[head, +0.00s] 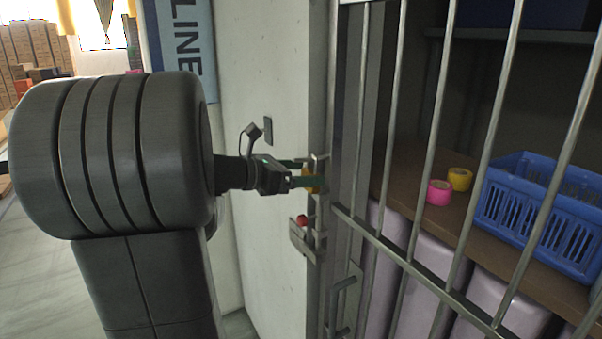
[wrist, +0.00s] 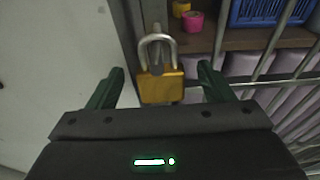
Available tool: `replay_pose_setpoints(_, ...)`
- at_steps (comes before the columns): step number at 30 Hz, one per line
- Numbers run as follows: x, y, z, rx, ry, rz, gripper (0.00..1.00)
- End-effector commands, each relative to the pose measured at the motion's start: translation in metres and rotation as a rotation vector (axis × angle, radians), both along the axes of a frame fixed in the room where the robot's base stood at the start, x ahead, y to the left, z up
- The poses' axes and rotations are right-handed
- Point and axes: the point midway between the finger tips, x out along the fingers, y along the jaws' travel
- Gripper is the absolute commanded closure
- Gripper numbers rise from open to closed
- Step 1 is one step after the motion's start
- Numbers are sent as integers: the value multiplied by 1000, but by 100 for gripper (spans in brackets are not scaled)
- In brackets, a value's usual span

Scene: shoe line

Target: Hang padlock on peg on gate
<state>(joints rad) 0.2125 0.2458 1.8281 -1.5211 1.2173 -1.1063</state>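The padlock, with a brass-yellow body and grey shackle, hangs upright at the gate's edge in the wrist view (wrist: 160,88). A dark rounded end, apparently the peg (wrist: 156,69), shows inside the shackle just above the body; I cannot tell what bears the padlock's weight. My gripper (wrist: 160,88) is open, with one green finger on each side of the padlock and a visible gap on both sides. In the head view, my gripper (head: 304,173) reaches to the gate post, and the padlock (head: 311,181) is partly hidden by the fingers.
The barred gate (head: 374,238) stands to the right of a pale wall (head: 262,80). A latch plate with a red knob (head: 302,221) sits below my gripper. Behind the bars, a shelf holds pink tape (head: 439,193), yellow tape (head: 459,179) and a blue basket (head: 540,215).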

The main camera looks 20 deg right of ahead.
Motion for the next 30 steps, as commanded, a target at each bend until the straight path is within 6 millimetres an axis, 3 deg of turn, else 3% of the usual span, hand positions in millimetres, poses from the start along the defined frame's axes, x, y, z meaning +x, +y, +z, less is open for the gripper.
replay_pose_setpoints(7,0,2,0,1,1,1,26)
replay_pose_setpoints(11,0,13,2,-1,-2,3,26)
replay_pose_setpoints(30,-8,114,23,1,-1,4,26)
